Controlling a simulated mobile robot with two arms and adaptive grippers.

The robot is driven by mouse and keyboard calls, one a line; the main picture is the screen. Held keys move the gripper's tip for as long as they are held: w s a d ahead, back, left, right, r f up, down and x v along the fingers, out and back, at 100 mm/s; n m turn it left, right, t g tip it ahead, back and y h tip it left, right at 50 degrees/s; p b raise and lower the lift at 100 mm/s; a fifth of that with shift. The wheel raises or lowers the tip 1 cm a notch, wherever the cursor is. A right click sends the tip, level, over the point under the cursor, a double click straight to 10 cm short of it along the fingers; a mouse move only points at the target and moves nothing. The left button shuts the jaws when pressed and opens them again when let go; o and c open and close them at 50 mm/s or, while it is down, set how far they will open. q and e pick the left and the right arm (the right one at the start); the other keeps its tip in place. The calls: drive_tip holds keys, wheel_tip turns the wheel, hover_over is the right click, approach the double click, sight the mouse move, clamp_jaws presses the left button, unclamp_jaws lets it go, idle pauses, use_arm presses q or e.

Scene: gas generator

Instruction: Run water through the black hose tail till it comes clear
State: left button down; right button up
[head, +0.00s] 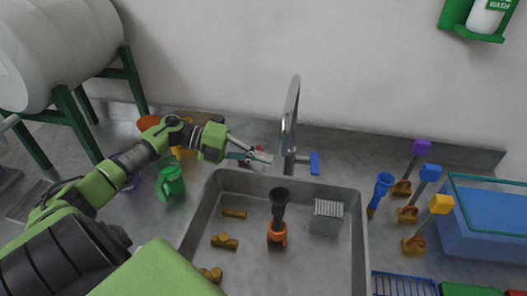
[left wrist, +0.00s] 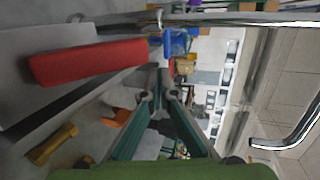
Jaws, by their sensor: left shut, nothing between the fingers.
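The black hose tail (head: 280,204) stands upright in the sink (head: 315,270), flared end up, with an orange fitting (head: 277,236) at its foot. The chrome tap (head: 289,112) rises behind the sink; no water stream shows at its spout. A blue lever (head: 314,163) is right of the tap. A red lever (head: 258,150) is left of it, partly hidden by my left gripper (head: 264,158). That gripper is shut and empty beside the tap's left side. In the left wrist view its fingers (left wrist: 160,94) converge next to the red lever (left wrist: 87,62). My right gripper is out of view.
Brass fittings (head: 225,241) and a grey ribbed block (head: 327,217) lie in the sink. A green jug (head: 170,182) stands left of it. A blue funnel-topped piece (head: 380,190), several colour-topped brushes (head: 429,173) and a blue bin (head: 490,220) are right.

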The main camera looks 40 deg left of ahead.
use_arm(q)
drive_tip(key=p, duration=0.3)
approach(315, 164)
drive_tip(key=w+d+f, duration=0.1)
drive_tip(key=d+f, duration=0.1)
drive_tip(key=d, duration=0.3)
drive_tip(key=shift+w+d+f, duration=0.15)
drive_tip(key=shift+w+f, duration=0.1)
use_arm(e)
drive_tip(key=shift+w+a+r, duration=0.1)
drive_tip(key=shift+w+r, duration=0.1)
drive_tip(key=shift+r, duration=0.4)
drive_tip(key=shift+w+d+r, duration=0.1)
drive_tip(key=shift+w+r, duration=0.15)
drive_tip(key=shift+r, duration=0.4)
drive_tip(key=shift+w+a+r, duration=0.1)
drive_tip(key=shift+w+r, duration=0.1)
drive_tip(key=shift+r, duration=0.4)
use_arm(q)
drive_tip(key=shift+d, duration=0.1)
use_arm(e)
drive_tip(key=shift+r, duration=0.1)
